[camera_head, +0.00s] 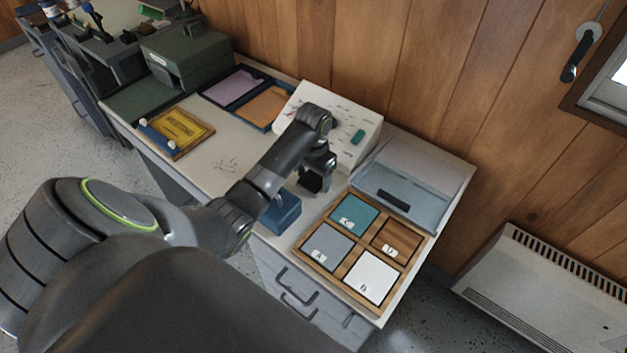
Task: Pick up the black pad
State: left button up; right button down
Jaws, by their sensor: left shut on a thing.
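My left gripper (316,172) reaches over the desk from the left, pointing down just behind the blue box and left of the square board. It is shut on a small dark block, which looks like the black pad (311,184). Dark fingers against a dark block make its outline hard to make out, and I cannot tell whether it touches the desk top. My right gripper is not in view.
The desk holds a blue box (281,213), a wooden board (341,283) with squares lettered A to D, a clear-lidded case (415,204), a white sloped panel (357,125), a dark tray (236,106) and a yellow sign (178,129). The desk's left middle is clear.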

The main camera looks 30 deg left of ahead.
aim_at(313, 178)
pick_arm(q)
jog(key=shift+c, duration=1)
jog(key=shift+r, duration=0.15)
jog(key=shift+w+r, duration=0.1)
jog(key=shift+r, duration=0.25)
jog(key=shift+r+p, duration=1.55)
jog(key=shift+r, duration=3.05)
jog(key=o, duration=0.4)
jog(key=shift+c, duration=1.3)
